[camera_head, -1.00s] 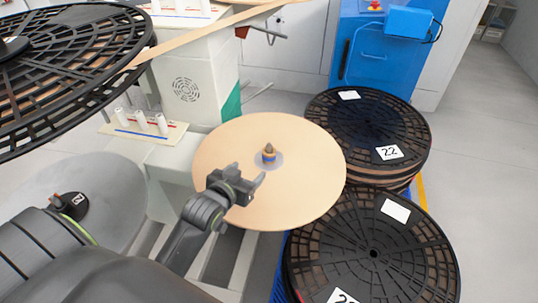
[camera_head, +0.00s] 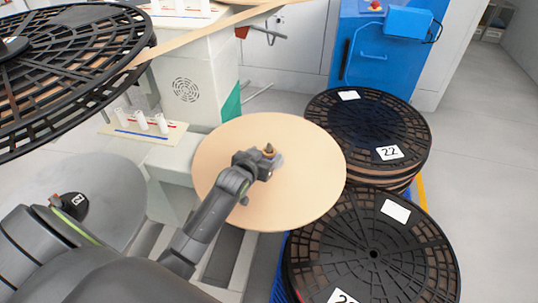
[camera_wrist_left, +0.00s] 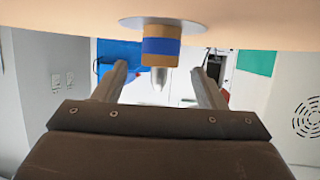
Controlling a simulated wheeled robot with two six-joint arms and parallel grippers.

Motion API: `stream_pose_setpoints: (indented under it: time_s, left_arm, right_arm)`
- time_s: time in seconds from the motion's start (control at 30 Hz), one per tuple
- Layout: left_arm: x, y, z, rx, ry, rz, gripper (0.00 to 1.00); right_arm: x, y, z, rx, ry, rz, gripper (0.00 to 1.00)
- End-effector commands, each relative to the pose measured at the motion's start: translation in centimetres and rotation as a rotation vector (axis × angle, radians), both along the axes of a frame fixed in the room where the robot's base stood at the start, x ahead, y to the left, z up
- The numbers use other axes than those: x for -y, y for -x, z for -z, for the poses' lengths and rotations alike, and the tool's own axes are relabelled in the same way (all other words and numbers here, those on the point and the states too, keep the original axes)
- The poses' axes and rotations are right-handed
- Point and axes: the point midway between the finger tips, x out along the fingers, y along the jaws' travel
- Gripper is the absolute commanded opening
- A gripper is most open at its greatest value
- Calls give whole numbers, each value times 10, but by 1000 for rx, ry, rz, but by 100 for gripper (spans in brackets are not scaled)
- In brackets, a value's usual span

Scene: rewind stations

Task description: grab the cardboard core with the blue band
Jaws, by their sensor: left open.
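The cardboard core with the blue band (camera_wrist_left: 161,47) sits on a pointed spindle at the centre of a large tan disc (camera_head: 310,185). In the left wrist view the band and pale spindle tip show clearly. In the head view only the core's top by the spindle tip (camera_head: 269,149) shows; my gripper hides the rest. My left gripper (camera_head: 268,166) is at the disc's centre, close in front of the core. In the left wrist view its two fingers (camera_wrist_left: 161,78) are spread and empty, with the core in line with the gap between them. My right gripper is not in view.
Black reels (camera_head: 368,132) are stacked to the right, with another black reel (camera_head: 375,250) nearer me. A large black reel (camera_head: 65,60) hangs at upper left. A shelf with white cores (camera_head: 142,122) stands left of the disc. A blue cabinet (camera_head: 375,50) is behind.

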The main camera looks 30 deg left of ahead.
Motion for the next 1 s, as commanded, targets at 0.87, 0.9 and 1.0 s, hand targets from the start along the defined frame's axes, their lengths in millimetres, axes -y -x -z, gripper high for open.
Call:
stream_pose_setpoints:
  time_s: [0.87,0.9,1.0]
  left_arm:
    - [-1,-16,7,0,1,0,17]
    - [-1,-16,7,0,1,0,17]
    - [-1,-16,7,0,1,0,17]
  right_arm:
    - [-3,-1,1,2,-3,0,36]
    - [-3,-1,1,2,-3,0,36]
    - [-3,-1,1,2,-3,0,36]
